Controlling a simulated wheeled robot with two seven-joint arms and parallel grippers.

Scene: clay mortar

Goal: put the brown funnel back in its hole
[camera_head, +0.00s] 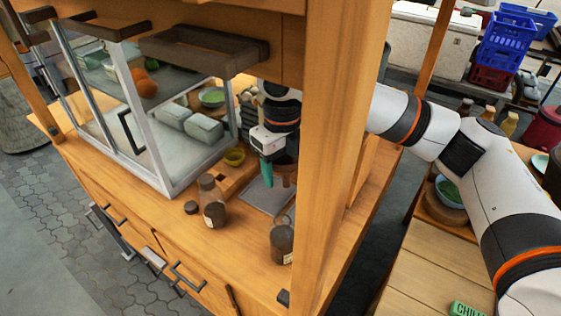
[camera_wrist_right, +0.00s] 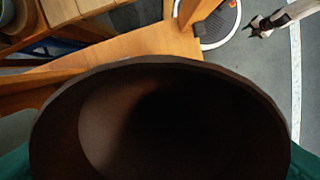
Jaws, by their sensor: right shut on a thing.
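My right gripper (camera_head: 267,172), with teal fingers, is inside the wooden stall behind the front post. It is shut on the brown funnel (camera_head: 287,173), which shows partly beside the fingers, above a grey mat (camera_head: 258,197). In the right wrist view the funnel's wide dark mouth (camera_wrist_right: 185,115) fills the lower part, with teal fingers at both bottom corners. A wooden block (camera_head: 225,186) lies left of the gripper, and a small yellow funnel (camera_head: 234,156) sits at its back end. I cannot make out the block's empty hole. My left gripper is not in view.
A brown bottle (camera_head: 212,203) and its dark cap (camera_head: 191,207) stand in front of the block. A glass jar (camera_head: 282,240) stands near the post (camera_head: 338,130).

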